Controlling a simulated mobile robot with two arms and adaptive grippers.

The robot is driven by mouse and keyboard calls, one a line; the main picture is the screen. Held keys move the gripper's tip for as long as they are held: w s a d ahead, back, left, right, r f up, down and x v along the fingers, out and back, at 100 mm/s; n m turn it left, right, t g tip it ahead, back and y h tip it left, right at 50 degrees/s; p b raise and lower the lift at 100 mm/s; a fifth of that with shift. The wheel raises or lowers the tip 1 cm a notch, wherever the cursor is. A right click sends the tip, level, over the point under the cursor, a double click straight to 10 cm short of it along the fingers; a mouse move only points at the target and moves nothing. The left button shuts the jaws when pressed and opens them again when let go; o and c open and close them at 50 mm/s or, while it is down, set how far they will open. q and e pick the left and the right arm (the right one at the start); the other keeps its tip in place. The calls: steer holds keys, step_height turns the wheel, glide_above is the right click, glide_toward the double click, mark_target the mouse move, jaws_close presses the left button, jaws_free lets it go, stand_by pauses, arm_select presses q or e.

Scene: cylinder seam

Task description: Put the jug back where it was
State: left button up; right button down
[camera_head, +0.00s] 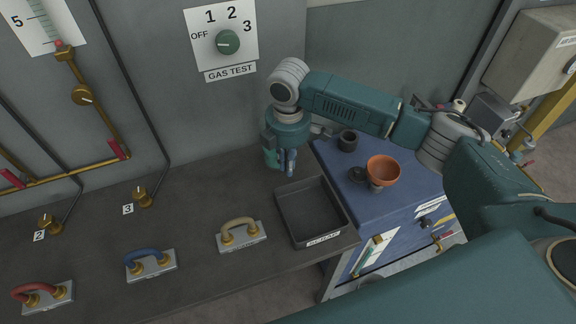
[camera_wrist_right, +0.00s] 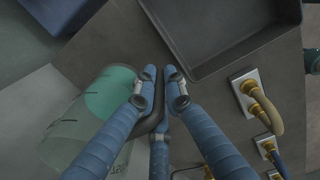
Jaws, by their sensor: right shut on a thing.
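The jug (camera_wrist_right: 92,118) is a clear vessel with green-teal in it and a dark handle, seen at the left of the right wrist view. In the head view a small part of the jug (camera_head: 270,157) shows beside my right gripper (camera_head: 289,168), mostly hidden by it. In the wrist view the blue fingers of my right gripper (camera_wrist_right: 160,80) are closed on the jug's handle. My left gripper is not in view.
The empty dark tray (camera_head: 337,226) sits at the bench's right end. Tan (camera_head: 240,241), blue (camera_head: 150,272) and red (camera_head: 42,302) handles stand along the front. A blue cabinet (camera_head: 345,196) at right bears an orange pot (camera_head: 384,168) and dark cups. The bench's middle is clear.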

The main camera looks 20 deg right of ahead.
mark_target(287, 152)
steer(key=shift+w+f, duration=0.1)
steer(key=shift+f, duration=0.85)
steer(key=c, duration=1.8)
jaws_free()
steer(key=r+b, duration=0.1)
steer(key=r, duration=0.4)
steer(key=r+b, duration=0.2)
steer(key=r, duration=0.4)
steer(key=shift+s+a, duration=0.1)
steer(key=shift+s, duration=0.1)
steer(key=shift+s+r, duration=0.1)
steer(key=shift+r, duration=0.5)
steer(key=shift+f, duration=0.1)
